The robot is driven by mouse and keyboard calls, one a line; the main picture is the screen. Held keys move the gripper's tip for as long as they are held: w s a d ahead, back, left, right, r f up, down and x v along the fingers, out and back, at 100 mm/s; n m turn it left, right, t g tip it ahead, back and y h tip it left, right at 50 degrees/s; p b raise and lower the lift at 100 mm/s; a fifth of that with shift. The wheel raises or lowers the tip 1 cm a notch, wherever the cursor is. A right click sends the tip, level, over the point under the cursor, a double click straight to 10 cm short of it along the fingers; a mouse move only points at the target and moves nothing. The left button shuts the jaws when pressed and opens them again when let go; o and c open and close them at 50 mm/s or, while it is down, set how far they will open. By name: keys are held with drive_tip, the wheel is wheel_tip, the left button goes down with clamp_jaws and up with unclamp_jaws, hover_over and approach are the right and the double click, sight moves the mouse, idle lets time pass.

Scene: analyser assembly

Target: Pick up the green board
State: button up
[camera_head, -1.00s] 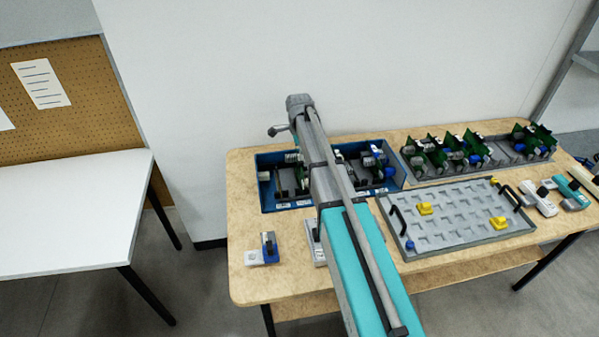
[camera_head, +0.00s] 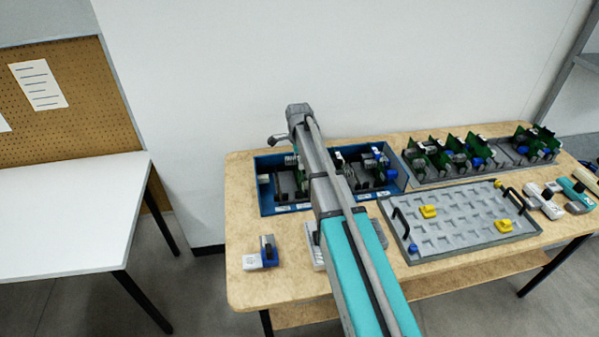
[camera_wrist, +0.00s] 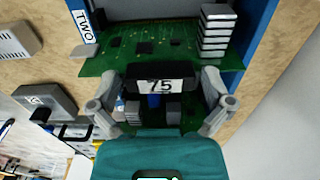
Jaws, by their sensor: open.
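In the wrist view a green board (camera_wrist: 120,40) lies below my gripper (camera_wrist: 160,98), with a silver finned block at its right end. A black block labelled "75" (camera_wrist: 160,84) is at its near edge, between my two grey fingers. The fingers are apart, one on each side of the block; whether they touch it I cannot tell. More green surface with small parts shows between the fingers.
A blue wall with a "TWO" label (camera_wrist: 84,27) is close beside the board in the wrist view. A grey tray of upright green boards (camera_head: 420,183) stands at the back right. A grey pocketed tray (camera_head: 455,252) has black handles. A small grey-blue device (camera_head: 256,260) sits front left.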

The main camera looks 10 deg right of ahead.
drive_tip(key=c, duration=1.1)
drive_tip(key=shift+o, duration=0.2)
drive_tip(key=shift+r, duration=0.1)
wheel_tip(320, 180, up, 18)
drive_tip(key=p, duration=1.8)
drive_tip(key=shift+f, duration=0.2)
wheel_tip(320, 180, down, 6)
drive_tip(key=b, duration=0.5)
drive_tip(key=shift+r+b, duration=0.15)
drive_tip(key=shift+b, duration=0.25)
drive_tip(key=shift+r, duration=0.1)
